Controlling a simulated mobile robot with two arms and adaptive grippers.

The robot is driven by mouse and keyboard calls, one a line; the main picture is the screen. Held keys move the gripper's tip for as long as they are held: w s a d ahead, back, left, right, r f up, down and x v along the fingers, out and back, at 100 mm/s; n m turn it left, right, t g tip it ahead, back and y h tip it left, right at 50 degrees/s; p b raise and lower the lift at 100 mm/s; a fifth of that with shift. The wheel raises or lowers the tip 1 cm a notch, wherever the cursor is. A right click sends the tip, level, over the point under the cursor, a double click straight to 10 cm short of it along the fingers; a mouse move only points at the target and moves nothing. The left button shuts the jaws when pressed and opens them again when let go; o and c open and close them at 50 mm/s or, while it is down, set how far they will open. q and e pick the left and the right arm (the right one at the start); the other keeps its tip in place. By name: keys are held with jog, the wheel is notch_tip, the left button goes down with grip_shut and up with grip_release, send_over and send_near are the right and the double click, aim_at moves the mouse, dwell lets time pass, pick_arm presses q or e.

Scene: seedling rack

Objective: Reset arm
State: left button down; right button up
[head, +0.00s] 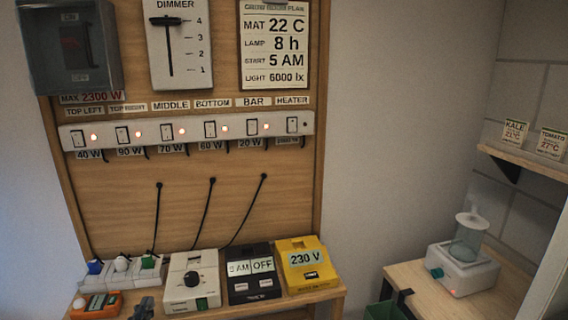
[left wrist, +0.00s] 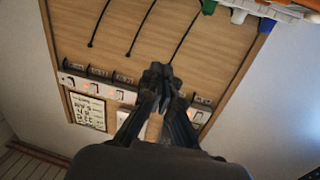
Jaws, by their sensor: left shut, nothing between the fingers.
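My left gripper (head: 143,309) shows as a small dark shape at the bottom edge of the head view, in front of the shelf and between the orange device and the white dial box. In the left wrist view my left gripper (left wrist: 158,76) is shut and empty, with its fingertips together. Behind it the wooden panel (left wrist: 110,30) appears upside down. The fingers cover part of the switch strip (left wrist: 125,80). I do not see my right gripper.
The shelf holds a power strip (head: 120,275), orange device (head: 97,304), white dial box (head: 192,282), black timer (head: 253,273) and yellow 230 V box (head: 309,265). Above are the switch strip (head: 188,130), dimmer (head: 180,45) and grey switch box (head: 70,45). A side table (head: 410,275) stands right.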

pick_arm(q)
jog(key=s+d+f+m+g+h, duration=0.1)
jog(key=s+d+f+g, duration=0.25)
jog(key=s+f, duration=0.25)
jog(key=s+d+f+g, duration=0.2)
jog(key=s+f+g, duration=0.25)
jog(key=f, duration=0.25)
jog(key=s+d+f+g, duration=0.1)
jog(key=s+f+g, duration=0.2)
jog(key=s, duration=0.6)
jog(key=s+d+f+g, duration=0.2)
jog(key=s+f+g, duration=0.1)
jog(key=s, duration=0.6)
notch_tip(320, 180, down, 27)
jog(key=s+m+g, duration=0.1)
jog(key=s, duration=0.1)
jog(key=s+a+f+g, duration=0.1)
jog(key=s+a+f, duration=0.2)
jog(key=s+f, duration=1.2)
jog(key=shift+s+g, duration=0.3)
jog(key=shift+s, duration=0.05)
